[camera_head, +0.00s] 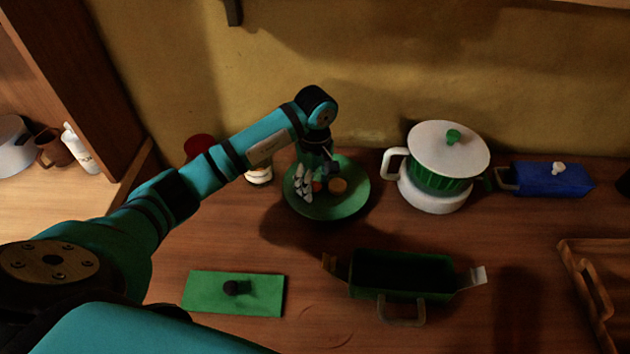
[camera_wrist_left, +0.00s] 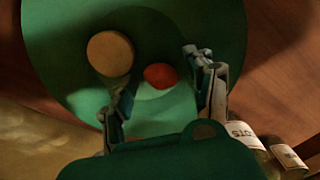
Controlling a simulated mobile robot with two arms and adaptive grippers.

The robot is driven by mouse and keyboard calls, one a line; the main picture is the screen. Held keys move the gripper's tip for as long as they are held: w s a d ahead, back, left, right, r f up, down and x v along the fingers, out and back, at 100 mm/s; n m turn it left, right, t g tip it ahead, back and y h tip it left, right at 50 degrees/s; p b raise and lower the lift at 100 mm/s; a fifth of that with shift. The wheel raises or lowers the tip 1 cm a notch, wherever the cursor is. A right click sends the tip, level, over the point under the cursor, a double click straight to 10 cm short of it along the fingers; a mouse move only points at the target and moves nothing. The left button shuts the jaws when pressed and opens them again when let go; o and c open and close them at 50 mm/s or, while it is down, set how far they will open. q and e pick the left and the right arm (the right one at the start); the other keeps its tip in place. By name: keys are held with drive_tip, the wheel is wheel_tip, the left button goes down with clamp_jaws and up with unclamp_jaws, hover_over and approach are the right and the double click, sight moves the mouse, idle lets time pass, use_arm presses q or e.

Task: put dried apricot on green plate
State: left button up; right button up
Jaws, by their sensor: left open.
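The green plate (camera_head: 355,201) lies on the wooden counter near the wall, and it fills much of the left wrist view (camera_wrist_left: 60,40). A small orange-red piece, which looks like the dried apricot (camera_wrist_left: 160,76), lies on the plate. A round tan piece (camera_wrist_left: 110,53) lies beside it on the plate and also shows in the head view (camera_head: 338,186). My left gripper (camera_head: 308,187) is low over the plate. Its fingers are open, one on each side of the orange piece, and I see no firm grip. My right gripper is not in view.
A white and green pot (camera_head: 438,180) stands right of the plate, with a blue lidded box (camera_head: 550,180) beyond. An open green box (camera_head: 400,268) and a flat green lid (camera_head: 233,293) lie in front. Labelled jars (camera_wrist_left: 240,140) stand close to the plate. A wooden tray (camera_head: 590,290) is far right.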

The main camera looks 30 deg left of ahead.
sight(315, 183)
use_arm(q)
drive_tip(key=shift+r, duration=0.25)
drive_tip(key=shift+w+r, duration=0.1)
drive_tip(key=shift+r, duration=0.3)
wheel_tip(315, 183, up, 11)
drive_tip(key=b, duration=0.1)
drive_tip(key=shift+b, duration=0.4)
